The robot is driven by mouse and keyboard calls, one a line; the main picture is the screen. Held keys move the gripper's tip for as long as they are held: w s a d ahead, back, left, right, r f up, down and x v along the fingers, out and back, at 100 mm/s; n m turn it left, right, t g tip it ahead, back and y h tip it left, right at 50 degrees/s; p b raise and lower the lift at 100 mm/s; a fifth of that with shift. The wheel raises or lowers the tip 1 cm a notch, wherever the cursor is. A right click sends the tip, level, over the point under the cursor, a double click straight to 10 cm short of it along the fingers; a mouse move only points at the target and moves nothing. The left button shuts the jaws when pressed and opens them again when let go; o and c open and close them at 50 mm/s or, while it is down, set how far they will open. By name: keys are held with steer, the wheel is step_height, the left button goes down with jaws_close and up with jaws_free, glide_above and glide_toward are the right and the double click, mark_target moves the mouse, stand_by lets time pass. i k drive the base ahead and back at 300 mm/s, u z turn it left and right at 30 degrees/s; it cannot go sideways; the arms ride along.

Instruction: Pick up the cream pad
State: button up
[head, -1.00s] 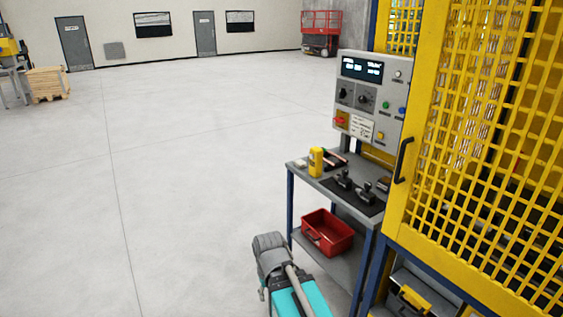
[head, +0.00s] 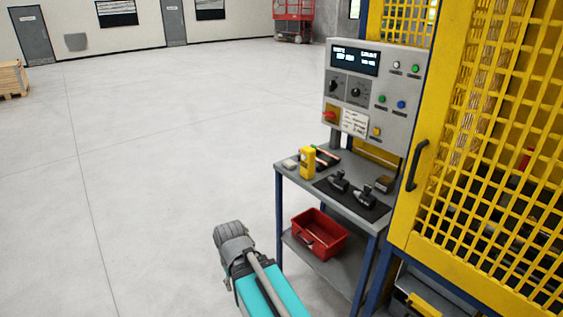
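A small cream pad (head: 290,164) lies flat at the left end of the grey bench top (head: 297,178). It sits just left of an upright yellow device. It is small in this view and its details are hard to make out. Part of my arm shows at the bottom, in front of and below the bench. My gripper is not in view, so I cannot see its fingers or whether it holds anything.
Beside the pad stand the yellow device (head: 307,162) and a dark tray (head: 328,157). Two dark tools lie on a black mat (head: 352,201). A red bin (head: 318,234) sits on the lower shelf. A yellow mesh cage (head: 425,205) rises on the right; open floor lies left.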

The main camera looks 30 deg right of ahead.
mark_target(290, 164)
steer(key=z, duration=0.3)
steer(key=i, duration=0.65)
steer(key=z, duration=0.6)
